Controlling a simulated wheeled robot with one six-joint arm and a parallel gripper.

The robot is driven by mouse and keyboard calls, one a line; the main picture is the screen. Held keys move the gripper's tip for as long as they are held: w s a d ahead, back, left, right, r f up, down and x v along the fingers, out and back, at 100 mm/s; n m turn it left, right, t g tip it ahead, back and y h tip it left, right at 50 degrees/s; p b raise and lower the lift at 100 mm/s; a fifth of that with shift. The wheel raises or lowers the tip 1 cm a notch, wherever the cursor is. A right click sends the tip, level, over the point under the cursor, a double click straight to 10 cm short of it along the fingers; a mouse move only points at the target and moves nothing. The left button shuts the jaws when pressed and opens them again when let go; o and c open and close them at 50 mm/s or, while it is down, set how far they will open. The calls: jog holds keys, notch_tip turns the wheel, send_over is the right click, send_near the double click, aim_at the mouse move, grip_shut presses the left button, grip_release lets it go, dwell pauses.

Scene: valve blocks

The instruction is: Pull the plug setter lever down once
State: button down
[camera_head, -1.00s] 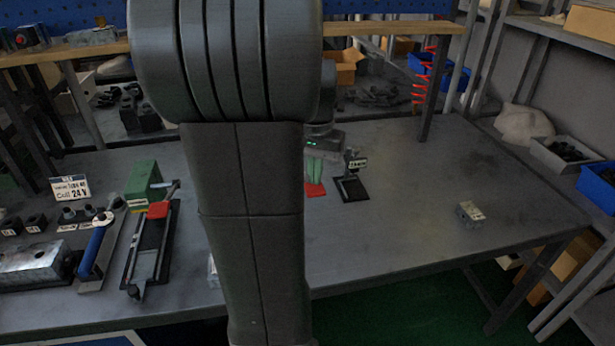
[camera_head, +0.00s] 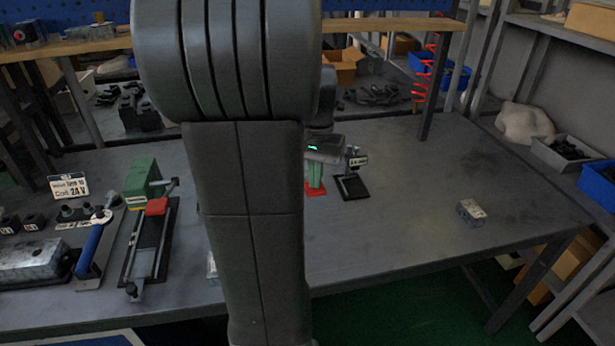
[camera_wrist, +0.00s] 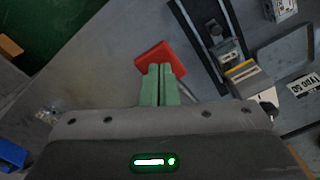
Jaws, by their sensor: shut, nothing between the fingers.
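A red flat paddle (camera_wrist: 160,58), which looks like the plug setter lever's handle, shows in the wrist view just beyond my fingertips. A thin rod beside it runs toward a small fixture with a black base (camera_wrist: 205,40). In the head view the red paddle (camera_head: 316,191) is mostly covered by my gripper, left of the black base (camera_head: 352,189) and its short post. My gripper (camera_wrist: 163,72) has green fingers pressed together with nothing between them. It also shows in the head view (camera_head: 315,183), over the paddle. Whether they touch is unclear.
A small metal block (camera_head: 471,211) lies on the right of the grey table. At left stand a green block (camera_head: 143,180), a red-topped fixture and a blue-handled tool (camera_head: 90,250). The table's right half is mostly clear. My arm hides the middle.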

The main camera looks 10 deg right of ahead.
jog(key=shift+f+b, duration=3.9)
jog(key=shift+f, duration=2.5)
notch_tip(320, 180, up, 18)
jog(key=p, duration=1.5)
jog(key=shift+f, duration=0.1)
